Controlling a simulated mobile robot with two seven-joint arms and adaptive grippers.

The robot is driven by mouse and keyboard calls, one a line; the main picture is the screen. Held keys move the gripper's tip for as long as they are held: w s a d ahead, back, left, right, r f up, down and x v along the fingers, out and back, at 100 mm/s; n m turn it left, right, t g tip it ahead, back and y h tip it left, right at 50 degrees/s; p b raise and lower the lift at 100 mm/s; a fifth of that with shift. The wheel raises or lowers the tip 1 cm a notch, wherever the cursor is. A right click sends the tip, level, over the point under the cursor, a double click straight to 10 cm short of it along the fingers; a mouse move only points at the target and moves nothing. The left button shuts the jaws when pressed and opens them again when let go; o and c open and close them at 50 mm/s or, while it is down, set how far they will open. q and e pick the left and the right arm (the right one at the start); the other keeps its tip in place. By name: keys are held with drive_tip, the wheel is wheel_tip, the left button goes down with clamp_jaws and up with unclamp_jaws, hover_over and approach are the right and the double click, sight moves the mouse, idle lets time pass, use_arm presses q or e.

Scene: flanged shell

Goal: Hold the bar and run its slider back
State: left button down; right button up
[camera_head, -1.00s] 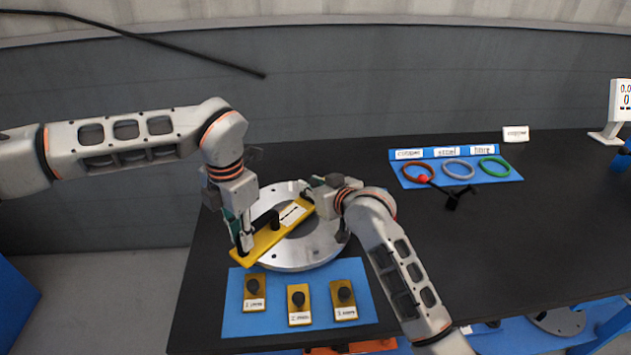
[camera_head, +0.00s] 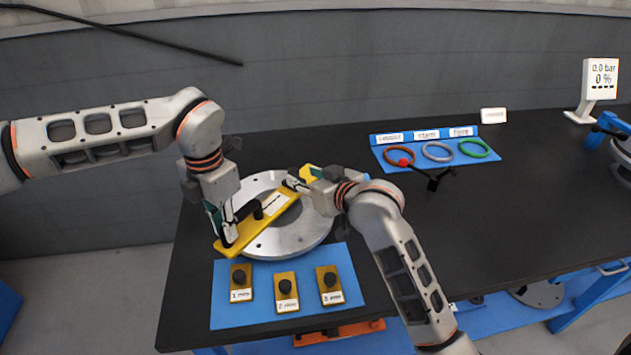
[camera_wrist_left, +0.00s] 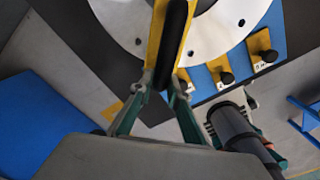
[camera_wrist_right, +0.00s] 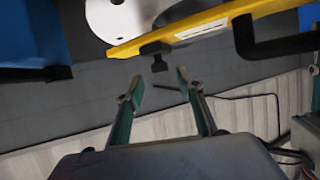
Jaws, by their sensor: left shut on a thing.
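The yellow bar (camera_head: 241,236) with a white label lies slantwise across or just over the round metal flange (camera_head: 312,232). I cannot tell whether it touches. My left gripper (camera_head: 229,232) is shut on the black handle at the bar's near end; the handle (camera_wrist_left: 173,40) also shows in the left wrist view. My right gripper (camera_head: 290,182) is at the bar's far end. In the right wrist view its fingers (camera_wrist_right: 160,79) are apart. A small black slider (camera_wrist_right: 155,54) on the bar's edge stands just beyond the gap between the fingertips, apparently untouched.
A blue mat (camera_head: 350,290) in front holds three yellow blocks with black knobs, one being the middle block (camera_head: 286,290). A blue tray (camera_head: 400,168) with three coloured rings lies behind right, beside a red-tipped black tool (camera_head: 432,181). A display (camera_head: 600,82) stands far right.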

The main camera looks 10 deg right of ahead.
drive_tip(key=shift+v, duration=2.6)
use_arm(q)
drive_tip(key=c, duration=1.8)
unclamp_jaws()
drive_tip(key=shift+c, duration=0.2)
drive_tip(key=shift+r, duration=0.1)
